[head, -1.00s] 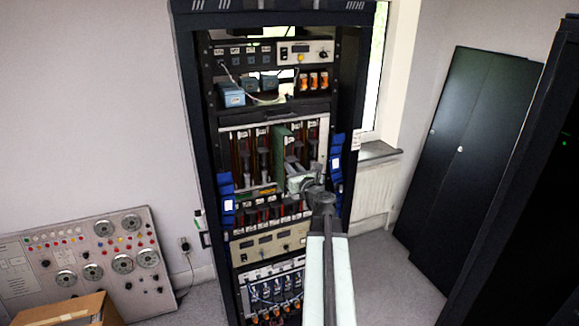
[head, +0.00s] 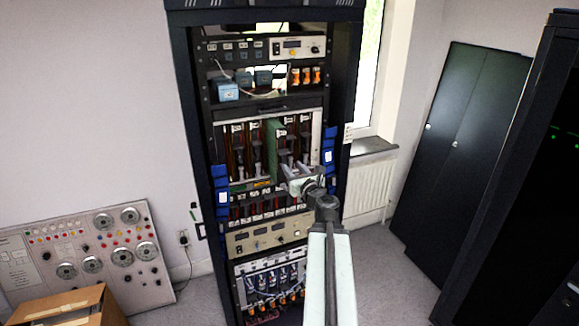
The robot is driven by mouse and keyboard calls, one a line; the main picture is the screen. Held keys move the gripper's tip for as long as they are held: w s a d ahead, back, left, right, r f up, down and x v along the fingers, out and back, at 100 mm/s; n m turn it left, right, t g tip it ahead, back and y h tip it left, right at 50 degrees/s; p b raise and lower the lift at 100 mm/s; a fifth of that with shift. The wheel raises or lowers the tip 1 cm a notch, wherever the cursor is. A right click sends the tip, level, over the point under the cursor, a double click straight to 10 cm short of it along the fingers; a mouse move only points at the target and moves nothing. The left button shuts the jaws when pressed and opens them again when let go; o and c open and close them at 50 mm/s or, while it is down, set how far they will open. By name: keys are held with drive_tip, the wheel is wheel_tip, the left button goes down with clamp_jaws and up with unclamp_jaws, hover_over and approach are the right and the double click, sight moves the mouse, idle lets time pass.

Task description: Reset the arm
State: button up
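My gripper (head: 293,168) is at the end of my pale arm, in front of the tall black equipment rack (head: 206,217). Its two fingers look spread apart with nothing between them. A green board (head: 271,150) stands upright in the card cage in the middle of the rack. The gripper is to the right of the board's lower part and seems clear of it, though the gap in depth is hard to judge. My gripper and arm hide part of the cage's lower right.
Blue holders (head: 329,158) flank the cage. Left are a sloping control panel (head: 92,282) with dials and a cardboard box (head: 85,309). A radiator (head: 369,190) and dark cabinets (head: 452,150) stand right. Grey floor (head: 385,265) shows between rack and cabinets.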

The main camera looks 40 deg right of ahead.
drive_tip(key=w+a+f+n+y+b, duration=0.3)
drive_tip(key=w+a, duration=0.4)
drive_tip(key=a, duration=0.4)
drive_tip(key=w+a+f+n+y+b, duration=0.2)
drive_tip(key=w+a+f+y+b, duration=0.3)
drive_tip(key=a, duration=0.7)
drive_tip(key=w+a+f+n+g+y+b, duration=0.15)
drive_tip(key=a+f+n, duration=0.25)
drive_tip(key=a, duration=0.5)
drive_tip(key=w+a+f+n+g+y, duration=0.1)
drive_tip(key=a+f+n+y, duration=0.15)
drive_tip(key=a+n, duration=0.45)
drive_tip(key=w+a+f+n+g+y+b, duration=0.15)
drive_tip(key=a+f, duration=0.35)
drive_tip(key=a, duration=0.5)
drive_tip(key=s+a+f+n+g+h+b, duration=0.2)
drive_tip(key=s+a+f+n+g, duration=0.75)
drive_tip(key=f+n, duration=0.5)
drive_tip(key=s+d+f+n+g+h, duration=0.2)
drive_tip(key=s+d+n+g+h, duration=0.1)
drive_tip(key=s+d+n, duration=0.5)
drive_tip(key=shift+s+d+f+n+h, duration=0.2)
drive_tip(key=shift+s+n+h, duration=0.2)
drive_tip(key=shift+s+h, duration=0.5)
